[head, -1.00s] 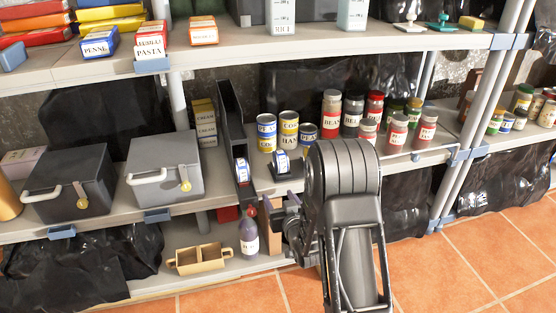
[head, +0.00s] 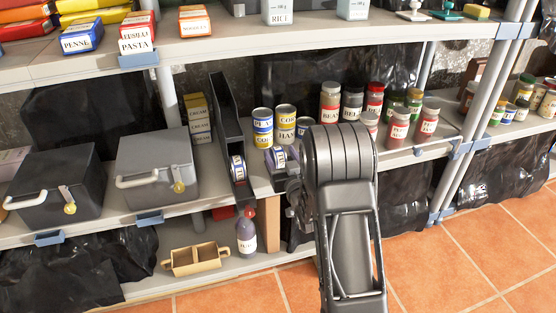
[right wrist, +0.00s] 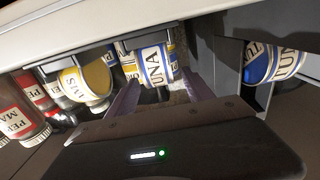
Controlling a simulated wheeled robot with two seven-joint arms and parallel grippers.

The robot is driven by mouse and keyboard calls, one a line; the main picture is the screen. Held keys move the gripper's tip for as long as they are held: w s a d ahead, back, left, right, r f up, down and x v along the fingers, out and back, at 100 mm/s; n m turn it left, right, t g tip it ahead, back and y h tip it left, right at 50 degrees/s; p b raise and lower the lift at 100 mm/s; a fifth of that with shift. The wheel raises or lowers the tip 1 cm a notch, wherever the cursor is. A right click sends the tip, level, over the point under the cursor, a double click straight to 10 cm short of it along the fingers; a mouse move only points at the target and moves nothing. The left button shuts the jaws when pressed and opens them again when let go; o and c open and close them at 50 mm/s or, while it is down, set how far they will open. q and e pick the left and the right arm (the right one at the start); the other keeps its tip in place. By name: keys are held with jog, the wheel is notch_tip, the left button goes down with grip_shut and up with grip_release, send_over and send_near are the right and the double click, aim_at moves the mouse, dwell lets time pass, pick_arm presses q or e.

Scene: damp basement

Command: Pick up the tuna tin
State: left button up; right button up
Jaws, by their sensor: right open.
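A blue-and-white tuna tin (right wrist: 152,66) sits ahead of my right gripper (right wrist: 162,92) in the right wrist view, roughly between its two pale fingers. The right gripper is open and empty; I cannot tell whether a finger touches the tin. More tuna tins (right wrist: 274,63) sit in the tall black dispenser (head: 228,130) to the left in the head view. My left gripper is not in view.
Stacked cans (head: 263,126) stand behind the tin, with spice jars (head: 398,127) to the right. A grey lidded box (head: 157,165) stands left of the dispenser. The upper shelf (head: 300,42) hangs above. A purple bottle (head: 246,236) and wooden caddy (head: 193,259) are below.

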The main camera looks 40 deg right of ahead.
aim_at(276, 148)
jog(key=shift+w, duration=0.2)
jog(key=b+x, duration=0.1)
jog(key=x, duration=0.3)
jog(key=shift+f+b, duration=0.2)
jog(key=shift+b, duration=0.2)
jog(key=shift+w+d+r, duration=0.1)
jog(key=shift+w+d, duration=0.15)
jog(key=shift+w, duration=0.3)
jog(key=shift+c, duration=0.2)
grip_shut()
